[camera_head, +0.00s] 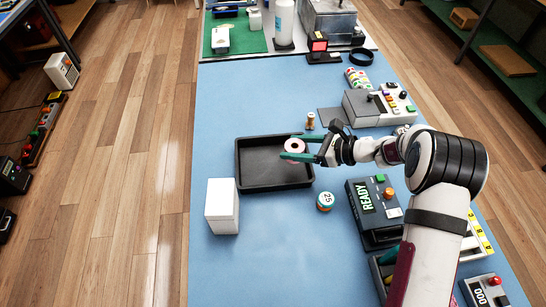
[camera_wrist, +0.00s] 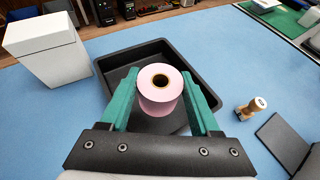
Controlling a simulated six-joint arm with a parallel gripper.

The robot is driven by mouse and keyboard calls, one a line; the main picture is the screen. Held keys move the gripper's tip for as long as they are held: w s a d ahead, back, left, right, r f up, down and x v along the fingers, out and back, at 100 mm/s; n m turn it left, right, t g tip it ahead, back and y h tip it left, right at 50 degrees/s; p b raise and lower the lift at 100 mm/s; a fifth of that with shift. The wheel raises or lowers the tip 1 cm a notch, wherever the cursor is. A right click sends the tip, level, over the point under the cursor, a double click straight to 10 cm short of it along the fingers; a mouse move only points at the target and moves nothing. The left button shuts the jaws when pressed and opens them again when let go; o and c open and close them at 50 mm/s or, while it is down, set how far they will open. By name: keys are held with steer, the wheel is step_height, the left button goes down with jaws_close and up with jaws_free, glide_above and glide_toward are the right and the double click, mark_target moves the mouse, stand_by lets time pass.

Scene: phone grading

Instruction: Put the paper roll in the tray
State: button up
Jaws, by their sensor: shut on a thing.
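The pink paper roll (camera_wrist: 160,92) is between the green fingers of my gripper (camera_wrist: 162,105), with its brown core hole facing up in the wrist view. It also shows in the head view (camera_head: 294,146). My gripper (camera_head: 299,150) is shut on the roll. The black tray (camera_head: 262,184) lies on the blue table, and the roll is over the tray's right part. In the wrist view the tray (camera_wrist: 118,62) shows behind and below the roll. The visible tray floor is bare. The part under the roll and fingers is hidden, and I cannot tell the exact height of the roll.
A white box (camera_head: 222,206) stands just in front of the tray at left. A small stamp (camera_head: 310,121) stands right of the tray's back corner. A round "25" item (camera_head: 325,201) and a READY device (camera_head: 375,208) are to the right. Blue table left of the tray is clear.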

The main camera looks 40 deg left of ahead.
glide_above(273, 166)
steer(key=f, duration=0.3)
steer(key=shift+d+f, duration=0.2)
steer(key=shift+f, duration=0.05)
steer(key=f, duration=0.4)
steer(key=shift+a+f, duration=0.1)
steer(key=shift+a, duration=0.1)
steer(key=shift+f, duration=0.1)
steer(key=o, duration=1.4)
